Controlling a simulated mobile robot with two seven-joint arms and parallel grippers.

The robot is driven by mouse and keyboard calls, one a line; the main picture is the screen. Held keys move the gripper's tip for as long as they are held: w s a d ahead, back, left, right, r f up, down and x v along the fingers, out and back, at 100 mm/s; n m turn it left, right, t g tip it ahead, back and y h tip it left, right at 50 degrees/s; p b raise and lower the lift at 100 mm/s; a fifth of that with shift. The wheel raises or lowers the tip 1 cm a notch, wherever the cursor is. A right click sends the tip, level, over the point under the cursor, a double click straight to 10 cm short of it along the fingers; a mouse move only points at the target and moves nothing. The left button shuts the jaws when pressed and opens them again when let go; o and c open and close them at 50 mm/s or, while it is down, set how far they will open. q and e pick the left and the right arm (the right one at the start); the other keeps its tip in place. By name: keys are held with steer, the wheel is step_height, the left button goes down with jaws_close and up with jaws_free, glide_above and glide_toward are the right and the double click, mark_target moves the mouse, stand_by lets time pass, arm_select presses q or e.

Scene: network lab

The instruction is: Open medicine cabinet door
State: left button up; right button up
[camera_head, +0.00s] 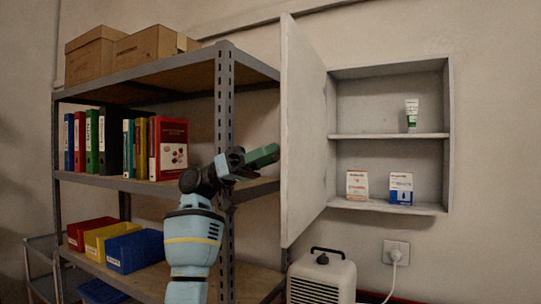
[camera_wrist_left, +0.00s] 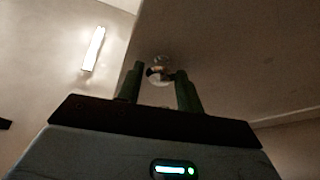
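The medicine cabinet (camera_head: 450,140) is set in the wall, and its pale door (camera_head: 305,130) stands wide open, swung out toward me on its left side. The shelves inside show plainly. My left gripper (camera_head: 277,151) is at the outer face of the door, near its free edge. In the left wrist view a round shiny knob (camera_wrist_left: 159,70) sits on the door (camera_wrist_left: 220,55) at the fingertips of my left gripper (camera_wrist_left: 160,75). The fingers are apart, one on each side of the knob; firm contact does not show. My right gripper is not in view.
A metal shelf rack (camera_head: 225,110) with binders, bins and cardboard boxes (camera_head: 145,43) stands left of the door, close to my left arm. A white heater-like unit (camera_head: 322,278) stands below the door. A tube (camera_head: 411,114) and two small boxes (camera_head: 357,186) are in the cabinet.

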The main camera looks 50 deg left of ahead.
arm_select(q)
steer(key=shift+o, duration=1.4)
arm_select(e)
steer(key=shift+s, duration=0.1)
arm_select(q)
steer(key=b+v, duration=0.2)
steer(key=v, duration=0.5)
steer(key=shift+s+a, duration=0.2)
steer(key=shift+a, duration=0.15)
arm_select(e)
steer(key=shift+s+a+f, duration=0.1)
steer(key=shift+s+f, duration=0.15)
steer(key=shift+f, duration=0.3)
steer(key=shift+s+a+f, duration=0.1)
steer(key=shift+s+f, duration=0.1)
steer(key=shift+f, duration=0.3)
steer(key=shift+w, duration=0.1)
arm_select(q)
steer(key=shift+f, duration=0.1)
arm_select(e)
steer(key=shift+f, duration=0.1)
